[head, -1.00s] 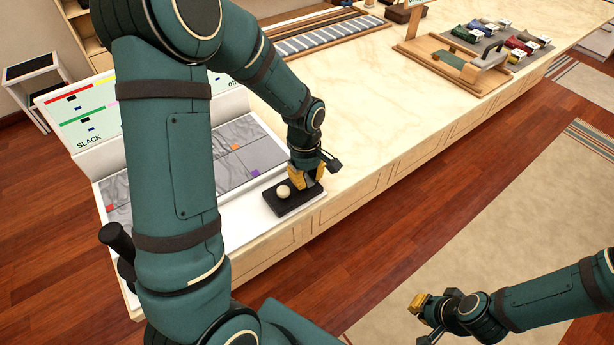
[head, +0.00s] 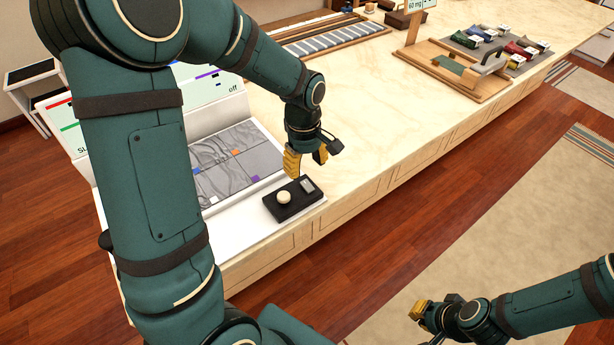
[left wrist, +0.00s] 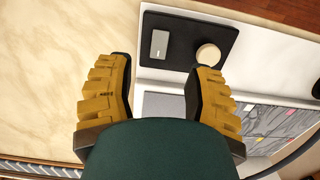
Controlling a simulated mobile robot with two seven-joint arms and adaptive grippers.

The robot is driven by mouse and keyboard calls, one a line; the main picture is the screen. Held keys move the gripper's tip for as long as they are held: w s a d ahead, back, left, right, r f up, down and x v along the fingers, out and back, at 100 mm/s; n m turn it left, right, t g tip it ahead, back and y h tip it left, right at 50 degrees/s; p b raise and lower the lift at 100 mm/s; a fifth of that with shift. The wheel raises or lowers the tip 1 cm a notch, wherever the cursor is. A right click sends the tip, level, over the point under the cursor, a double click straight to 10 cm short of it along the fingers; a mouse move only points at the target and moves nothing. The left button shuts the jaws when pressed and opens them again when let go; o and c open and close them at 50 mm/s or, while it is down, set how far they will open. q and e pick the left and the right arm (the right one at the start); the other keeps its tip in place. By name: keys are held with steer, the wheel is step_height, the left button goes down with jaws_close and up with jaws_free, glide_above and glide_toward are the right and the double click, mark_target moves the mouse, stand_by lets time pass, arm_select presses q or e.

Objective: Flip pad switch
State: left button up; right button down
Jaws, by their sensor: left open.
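A black control box (head: 281,210) lies on the white tray near the counter's front edge. It carries a round cream knob (head: 284,197) and a small grey rocker switch (head: 307,185). My left gripper (head: 307,166) hangs above and just behind the box, open and empty, apart from the switch. In the left wrist view, the box (left wrist: 182,24), grey switch (left wrist: 159,43) and knob (left wrist: 208,55) lie beyond the open fingers (left wrist: 162,70). The switch's tilt is too small to tell. My right gripper (head: 432,312) is low at the right, away from the counter; its opening is unclear.
A grey pad (head: 240,160) with coloured patches lies left of the box, partly behind my left arm. A display panel (head: 215,90) behind it reads "off". A wooden board with a handled press (head: 455,75) and coloured bundles stand farther right. The mid-counter is clear.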

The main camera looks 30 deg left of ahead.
mark_target(305, 184)
arm_select(q)
step_height(305, 184, up, 5)
steer(key=shift+a+r, duration=0.15)
steer(key=shift+r, duration=0.05)
stand_by(0.6)
